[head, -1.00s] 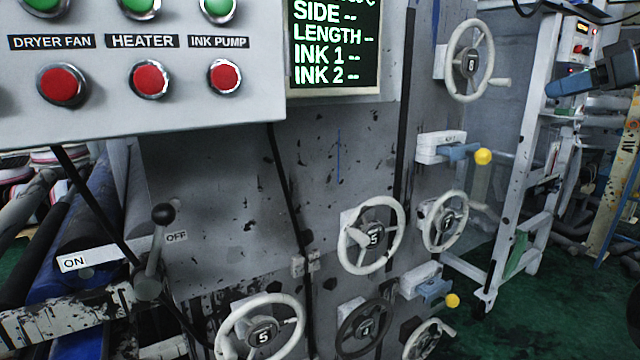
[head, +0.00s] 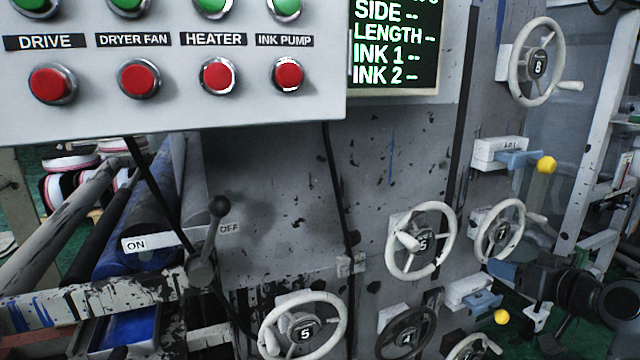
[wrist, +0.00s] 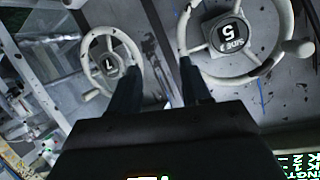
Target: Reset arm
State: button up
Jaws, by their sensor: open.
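My gripper (wrist: 157,78) is open in the wrist view, its two dark fingers apart with nothing between them. In the head view my gripper (head: 503,270) is at the right edge, pointing left, just below handwheel 7 (head: 500,231). Its blue tip shows there; whether it touches the machine cannot be told.
A grey control panel (head: 180,110) with red and green buttons hangs at upper left, next to a screen (head: 393,50). An ON/OFF lever (head: 212,235) stands below it. Yellow-knobbed levers (head: 546,165) and several handwheels stick out of the machine wall.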

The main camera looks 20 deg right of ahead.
jog(key=s+a+f+h, duration=0.1)
jog(key=s+a+f, duration=0.6)
jog(key=s+a, duration=0.2)
jog(key=s+a+f, duration=0.7)
jog(key=s+a, duration=0.1)
jog(key=a, duration=0.2)
jog(key=s+a+r+n, duration=0.1)
jog(key=s+a+r, duration=0.2)
jog(key=s, duration=0.4)
jog(key=s+a+r+n+y, duration=0.1)
jog(key=s+a+r, duration=0.2)
jog(key=s, duration=0.4)
jog(key=s+a+r+n+y, duration=0.1)
jog(key=s+a+r+n, duration=0.1)
jog(key=s, duration=0.5)
jog(key=shift+s+a+r+t, duration=0.25)
jog(key=shift+a+r+t, duration=0.15)
jog(key=shift+a, duration=0.3)
jog(key=shift+c, duration=0.4)
